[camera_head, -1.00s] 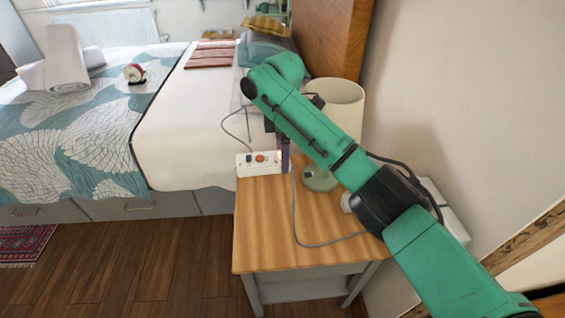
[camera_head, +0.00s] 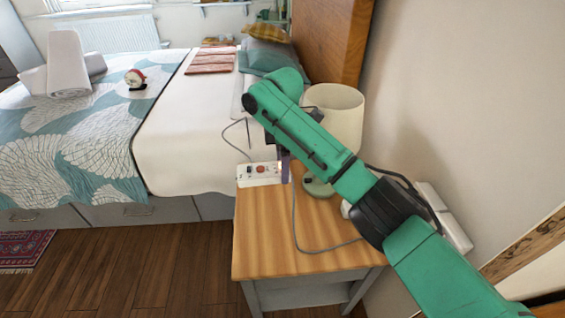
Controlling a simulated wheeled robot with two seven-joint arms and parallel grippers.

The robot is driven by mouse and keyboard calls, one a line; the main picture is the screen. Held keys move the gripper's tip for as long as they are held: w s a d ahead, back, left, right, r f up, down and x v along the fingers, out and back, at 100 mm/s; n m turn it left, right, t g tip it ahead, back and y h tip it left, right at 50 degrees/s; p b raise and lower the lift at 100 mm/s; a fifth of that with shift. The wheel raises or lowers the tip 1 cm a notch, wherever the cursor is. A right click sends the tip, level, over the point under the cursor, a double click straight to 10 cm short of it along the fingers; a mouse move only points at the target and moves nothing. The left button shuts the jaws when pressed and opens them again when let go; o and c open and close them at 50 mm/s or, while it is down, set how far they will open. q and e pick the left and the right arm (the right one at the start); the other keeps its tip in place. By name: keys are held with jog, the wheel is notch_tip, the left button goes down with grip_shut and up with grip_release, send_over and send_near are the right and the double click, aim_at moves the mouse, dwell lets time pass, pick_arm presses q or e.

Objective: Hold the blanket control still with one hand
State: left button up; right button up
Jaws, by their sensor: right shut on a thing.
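The blanket control (camera_head: 259,174) is a white box with a red round knob and a dark switch. It lies at the far left edge of the wooden nightstand (camera_head: 280,235), beside the bed. A cord runs from it up over the bed, and a grey cord runs across the nightstand. My right gripper (camera_head: 284,168) points down at the control's right end and is shut on it. The arm partly hides the gripper, so the finger contact is hard to see. My left gripper is out of view.
A lamp with a cream shade (camera_head: 338,112) and green base stands right behind my arm. A white box (camera_head: 442,215) is by the wall. The nightstand's front is clear apart from the cord.

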jog(key=b, duration=0.1)
send_over(283, 215)
jog(key=shift+f, duration=3.55)
jog(key=shift+f+b, duration=1.05)
jog(key=shift+f, duration=2)
jog(key=shift+a+f+b, duration=0.1)
jog(key=shift+f+b, duration=0.2)
jog(key=shift+f, duration=0.3)
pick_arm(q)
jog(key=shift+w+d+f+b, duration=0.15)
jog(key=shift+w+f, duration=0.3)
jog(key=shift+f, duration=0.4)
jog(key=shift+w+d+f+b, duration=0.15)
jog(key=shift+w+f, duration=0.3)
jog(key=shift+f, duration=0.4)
pick_arm(e)
jog(key=shift+f, duration=0.65)
jog(key=shift+f+b, duration=0.4)
jog(key=shift+f, duration=0.3)
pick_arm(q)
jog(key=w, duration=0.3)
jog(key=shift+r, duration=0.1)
pick_arm(e)
jog(key=shift+f, duration=0.2)
pick_arm(q)
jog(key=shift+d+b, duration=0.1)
jog(key=shift+b, duration=0.25)
pick_arm(e)
jog(key=shift+f, duration=0.4)
